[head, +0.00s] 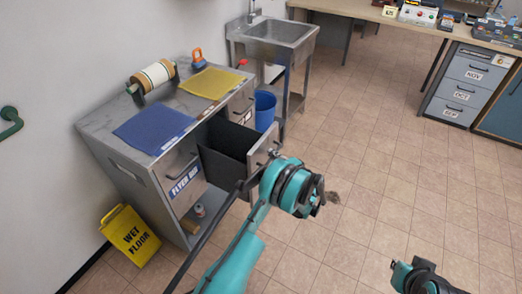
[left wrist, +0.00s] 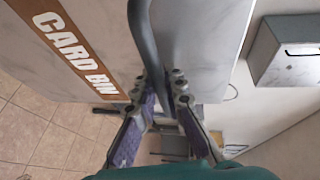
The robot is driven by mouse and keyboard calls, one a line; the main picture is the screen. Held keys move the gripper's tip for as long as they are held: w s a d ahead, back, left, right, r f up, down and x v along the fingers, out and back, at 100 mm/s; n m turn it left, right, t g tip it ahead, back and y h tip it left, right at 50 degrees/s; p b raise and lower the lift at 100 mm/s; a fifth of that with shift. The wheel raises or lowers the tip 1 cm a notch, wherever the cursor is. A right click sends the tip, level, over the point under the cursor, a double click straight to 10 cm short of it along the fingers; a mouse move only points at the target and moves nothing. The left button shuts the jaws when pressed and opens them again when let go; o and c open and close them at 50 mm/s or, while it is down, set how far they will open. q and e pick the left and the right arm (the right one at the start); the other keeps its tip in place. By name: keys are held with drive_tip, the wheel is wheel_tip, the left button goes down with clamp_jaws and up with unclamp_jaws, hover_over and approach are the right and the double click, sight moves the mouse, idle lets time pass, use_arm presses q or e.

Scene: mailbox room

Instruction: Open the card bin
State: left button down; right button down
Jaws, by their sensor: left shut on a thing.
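The card bin (head: 262,148) is a grey drawer in the metal cabinet. It is pulled out, with its dark inside (head: 226,145) showing in the head view. Its brown label, CARD BIN (left wrist: 74,47), shows on the drawer front in the left wrist view. My left gripper (head: 276,155) is at the drawer front. In the left wrist view its fingers (left wrist: 166,82) are shut on the dark handle bar (left wrist: 143,35). My arm hides part of the drawer front in the head view. Only part of my right arm shows at bottom right, without fingers.
The cabinet top (head: 112,112) holds a blue mat (head: 153,124), a yellow mat (head: 211,83) and a roll. The flyer bin (head: 180,175) is beside the card bin. A blue bucket (head: 265,108) and yellow wet floor sign (head: 130,236) stand nearby.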

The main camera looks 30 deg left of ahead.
use_arm(q)
drive_tip(key=s+d, duration=0.1)
drive_tip(key=d, duration=1.1)
drive_tip(key=shift+d, duration=0.35)
drive_tip(key=c, duration=1.9)
unclamp_jaws()
drive_tip(key=shift+o, duration=0.2)
drive_tip(key=v, duration=1.2)
